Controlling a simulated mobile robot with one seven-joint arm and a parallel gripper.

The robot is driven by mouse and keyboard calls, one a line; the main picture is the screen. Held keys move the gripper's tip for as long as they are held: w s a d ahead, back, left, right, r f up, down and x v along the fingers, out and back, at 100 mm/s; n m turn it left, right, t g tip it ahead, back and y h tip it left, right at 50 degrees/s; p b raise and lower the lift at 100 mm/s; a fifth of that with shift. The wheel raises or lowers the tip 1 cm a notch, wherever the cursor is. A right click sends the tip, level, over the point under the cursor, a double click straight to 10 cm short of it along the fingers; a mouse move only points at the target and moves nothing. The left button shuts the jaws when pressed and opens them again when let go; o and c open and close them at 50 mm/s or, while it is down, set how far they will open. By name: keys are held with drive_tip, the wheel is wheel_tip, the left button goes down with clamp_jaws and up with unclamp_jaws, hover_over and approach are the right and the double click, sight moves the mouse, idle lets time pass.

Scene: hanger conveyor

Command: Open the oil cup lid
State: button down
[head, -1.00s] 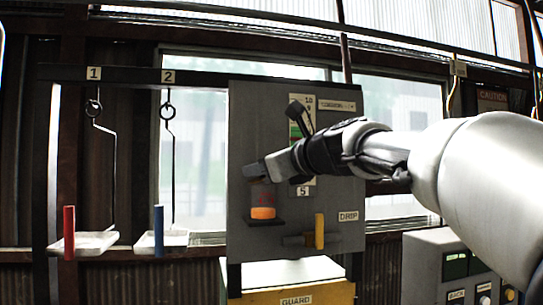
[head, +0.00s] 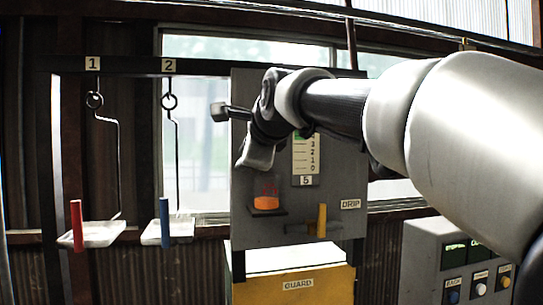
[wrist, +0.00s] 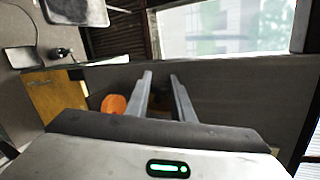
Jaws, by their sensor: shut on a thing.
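The oil cup (head: 267,190), clear with orange oil in its lower part, stands on a small dark ledge on the grey panel in the head view. My gripper (head: 255,160) is at the cup's upper left, its fingers pointing down. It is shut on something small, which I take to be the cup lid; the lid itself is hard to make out. In the wrist view the two fingers of my gripper (wrist: 161,76) stand a little apart, and the orange of the oil cup (wrist: 113,105) shows left of them.
The grey panel (head: 250,225) also carries a yellow drip handle (head: 322,220) and a scale above it. Two hangers with trays (head: 100,234) hang at the left. A yellow guard box (head: 330,285) is below, and a control box (head: 430,245) with buttons stands at the right.

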drive_tip(key=shift+s+a+f+n+h+b, duration=0.15)
drive_tip(key=shift+a+n+h+b, duration=0.1)
drive_tip(key=shift+a+n+h, duration=0.25)
drive_tip(key=shift+a+f+n+h+b, duration=0.2)
drive_tip(key=shift+n+h, duration=0.1)
drive_tip(key=shift+n, duration=0.4)
drive_tip(key=c, duration=1.6)
unclamp_jaws()
drive_tip(key=shift+o, duration=0.2)
